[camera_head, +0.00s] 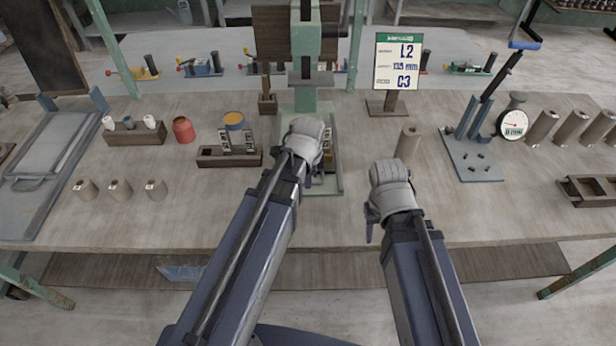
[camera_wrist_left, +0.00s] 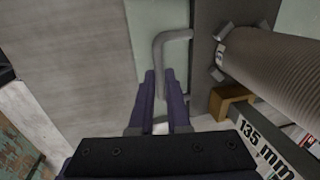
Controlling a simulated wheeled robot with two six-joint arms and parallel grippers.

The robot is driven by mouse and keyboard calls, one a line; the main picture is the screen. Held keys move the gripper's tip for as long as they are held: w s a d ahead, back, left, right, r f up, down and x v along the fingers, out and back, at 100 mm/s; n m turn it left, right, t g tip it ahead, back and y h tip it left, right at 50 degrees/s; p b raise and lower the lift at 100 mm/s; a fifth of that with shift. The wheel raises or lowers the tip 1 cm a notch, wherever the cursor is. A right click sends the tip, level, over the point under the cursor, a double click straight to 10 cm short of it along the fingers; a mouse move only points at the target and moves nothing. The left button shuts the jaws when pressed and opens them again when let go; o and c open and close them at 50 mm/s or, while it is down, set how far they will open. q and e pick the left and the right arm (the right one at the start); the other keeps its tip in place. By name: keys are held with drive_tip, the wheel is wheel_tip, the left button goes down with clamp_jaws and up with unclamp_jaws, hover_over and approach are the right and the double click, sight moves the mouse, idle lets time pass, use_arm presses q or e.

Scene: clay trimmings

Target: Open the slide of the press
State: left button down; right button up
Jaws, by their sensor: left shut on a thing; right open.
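The green press (camera_head: 305,100) stands at the middle back of the table, its base running toward me. My left gripper (camera_head: 316,172) is at the front of the press. In the left wrist view my left gripper (camera_wrist_left: 162,82) is shut on a grey bent handle (camera_wrist_left: 158,45) beside a dark plate (camera_wrist_left: 212,22), which may be the slide. A ribbed grey cylinder (camera_wrist_left: 275,62) lies to the right, by a gauge strip marked 135 mm (camera_wrist_left: 262,150). In the head view my arm hides much of the slide. My right gripper (camera_head: 370,225) is open near the table's front.
A sign (camera_head: 397,62) reads L2, 135 mm and C3. A clay cylinder (camera_head: 408,142) stands behind my right gripper. A wooden holder (camera_head: 228,158) is left of the press. A lever device (camera_head: 472,150) stands right. The table's front middle is clear.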

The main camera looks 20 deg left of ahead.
use_arm(q)
drive_tip(key=c, duration=0.9)
unclamp_jaws()
drive_tip(key=shift+r, duration=0.1)
use_arm(e)
drive_tip(key=shift+r, duration=0.1)
use_arm(q)
drive_tip(key=r+p, duration=0.2)
drive_tip(key=s+r+p, duration=0.1)
drive_tip(key=r+p, duration=0.4)
drive_tip(key=shift+s+d+r+p, duration=0.15)
drive_tip(key=shift+d+r+p, duration=0.1)
drive_tip(key=shift+p, duration=0.1)
use_arm(e)
wheel_tip(320, 180, up, 8)
drive_tip(key=shift+f, duration=0.25)
use_arm(q)
drive_tip(key=s+d+n, duration=0.3)
drive_tip(key=s+d+n+g, duration=0.1)
drive_tip(key=s+d+n, duration=0.2)
drive_tip(key=s+n, duration=0.1)
drive_tip(key=s+d+n+g, duration=0.1)
drive_tip(key=s+d+n, duration=0.2)
drive_tip(key=s, duration=0.1)
drive_tip(key=shift+d+f+n+y, duration=0.1)
drive_tip(key=shift+f+n+y, duration=0.05)
drive_tip(key=shift+n+y, duration=0.2)
